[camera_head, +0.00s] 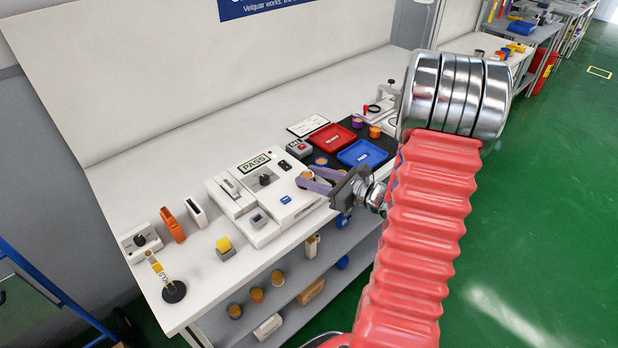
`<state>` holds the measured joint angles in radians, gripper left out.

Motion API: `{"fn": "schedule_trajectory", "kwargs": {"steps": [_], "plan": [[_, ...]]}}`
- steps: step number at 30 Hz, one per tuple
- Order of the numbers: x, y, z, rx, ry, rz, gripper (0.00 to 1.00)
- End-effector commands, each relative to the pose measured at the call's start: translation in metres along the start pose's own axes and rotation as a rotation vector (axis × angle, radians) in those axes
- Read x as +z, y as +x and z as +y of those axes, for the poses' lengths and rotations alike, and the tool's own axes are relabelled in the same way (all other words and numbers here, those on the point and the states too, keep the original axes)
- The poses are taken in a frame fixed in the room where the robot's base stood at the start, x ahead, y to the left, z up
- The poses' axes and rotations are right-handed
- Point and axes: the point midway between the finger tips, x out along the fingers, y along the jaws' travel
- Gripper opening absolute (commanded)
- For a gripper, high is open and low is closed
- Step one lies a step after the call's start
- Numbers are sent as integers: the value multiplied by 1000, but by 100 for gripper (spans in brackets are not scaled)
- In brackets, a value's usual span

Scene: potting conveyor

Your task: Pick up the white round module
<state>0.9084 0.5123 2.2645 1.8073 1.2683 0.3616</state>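My gripper (304,177) reaches in from the right, over the front edge of the white bench. Its two purple fingers are spread apart and point left, beside the right end of the white tester marked PASS (262,195). A small round piece with a tan top (307,175) shows near the fingertips; I cannot tell whether it is touched. Another small round piece (321,161) stands just behind the fingers on the dark mat. I cannot make out for certain which piece is the white round module; the fingers may hide part of it.
A red tray (332,137) and a blue tray (362,153) lie on the dark mat behind my gripper. Round pieces with purple (357,121) and orange (375,131) tops stand near them. A yellow-topped block (225,248) stands left.

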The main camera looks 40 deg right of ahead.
Motion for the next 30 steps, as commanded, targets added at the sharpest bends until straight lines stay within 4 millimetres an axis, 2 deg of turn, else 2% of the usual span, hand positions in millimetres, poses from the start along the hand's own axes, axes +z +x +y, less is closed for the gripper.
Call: {"fn": "schedule_trajectory", "kwargs": {"steps": [2,13,23,30], "plan": [[0,0,0,0,0,0,31],[0,0,0,0,0,0,5],[5,-1,0,0,-1,0,5],[28,-6,0,-1,-4,-1,5]]}}
